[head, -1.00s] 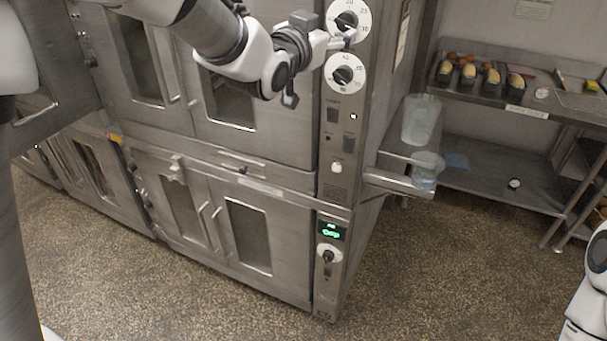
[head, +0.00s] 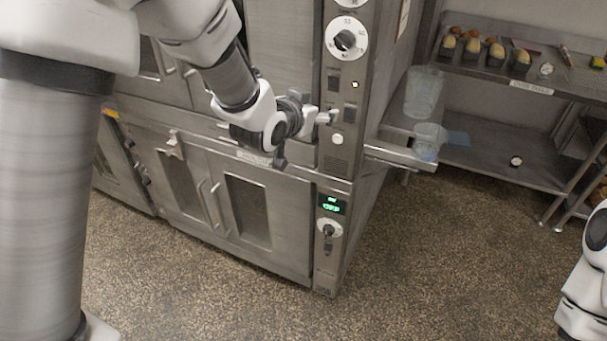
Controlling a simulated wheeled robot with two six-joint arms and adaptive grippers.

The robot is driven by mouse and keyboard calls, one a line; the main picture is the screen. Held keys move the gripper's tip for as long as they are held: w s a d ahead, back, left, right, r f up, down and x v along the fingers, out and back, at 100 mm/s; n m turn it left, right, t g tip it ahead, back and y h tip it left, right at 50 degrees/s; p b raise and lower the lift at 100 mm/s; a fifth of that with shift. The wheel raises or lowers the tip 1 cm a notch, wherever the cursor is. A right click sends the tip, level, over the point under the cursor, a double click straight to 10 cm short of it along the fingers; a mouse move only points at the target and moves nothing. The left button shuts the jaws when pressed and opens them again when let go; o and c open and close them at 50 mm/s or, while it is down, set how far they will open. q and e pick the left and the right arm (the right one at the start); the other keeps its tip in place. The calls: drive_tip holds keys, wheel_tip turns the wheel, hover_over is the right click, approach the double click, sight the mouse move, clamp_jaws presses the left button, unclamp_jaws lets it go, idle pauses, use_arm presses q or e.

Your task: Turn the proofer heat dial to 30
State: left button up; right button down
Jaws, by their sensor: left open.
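The lower cabinet's control panel carries a small dial (head: 328,230) with a white face and dark knob, below a green-lit display (head: 331,203). The dial's marks and the display's digits are too small to read. A larger white dial (head: 345,38) with a black knob sits near the top of the oven's panel above. My left gripper (head: 327,117) is open and empty, in front of the upper panel near its switches, below the large dial and well above the small dial. Part of my right arm shows at the right edge; its gripper is out of view.
A steel side shelf (head: 400,157) with clear containers (head: 423,93) juts out right of the panel. A rack (head: 480,70) with filled loaf tins stands at the back right. Oven door handles (head: 215,205) stick out left of the panel. Floor in front is clear.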

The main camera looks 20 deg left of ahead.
use_arm(q)
drive_tip(key=s+f+g+b, duration=0.1)
drive_tip(key=s+f+g, duration=0.2)
drive_tip(key=f, duration=1.1)
drive_tip(key=shift+s+a+f+n, duration=0.15)
drive_tip(key=shift+s+a+n, duration=0.25)
drive_tip(key=shift+s, duration=0.3)
